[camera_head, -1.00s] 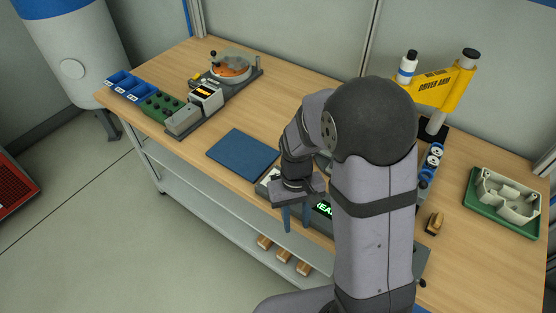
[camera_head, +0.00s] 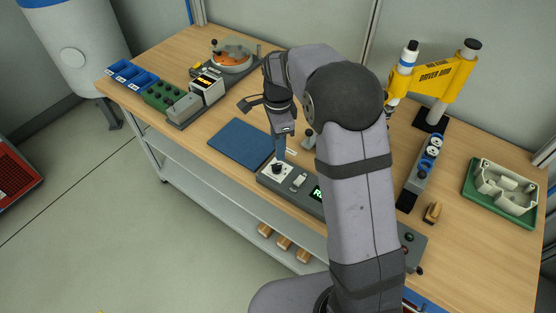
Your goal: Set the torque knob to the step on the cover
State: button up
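The control panel (camera_head: 300,208) is a long grey console along the table's front edge, partly behind my arm. A dark knob (camera_head: 278,169) sits on a white dial plate (camera_head: 264,172) at its left end. My gripper (camera_head: 280,156) points down over this knob, with its blue fingertip at or just above it. The fingers overlap in this view, so I cannot tell the gap or whether they touch the knob. The dial marks are too small to read. I cannot identify the cover or see a step number on one.
A blue mat (camera_head: 240,143) lies left of the panel. A green tray (camera_head: 475,205) with a pale housing (camera_head: 510,185) is at right. A yellow driver arm (camera_head: 440,75) stands behind my arm. Blue bins (camera_head: 130,72) and a round orange fixture (camera_head: 232,58) are at back left.

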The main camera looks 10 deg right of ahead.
aim_at(278, 165)
jog(key=shift+f+p, duration=1.35)
jog(key=shift+f, duration=2.35)
grip_shut()
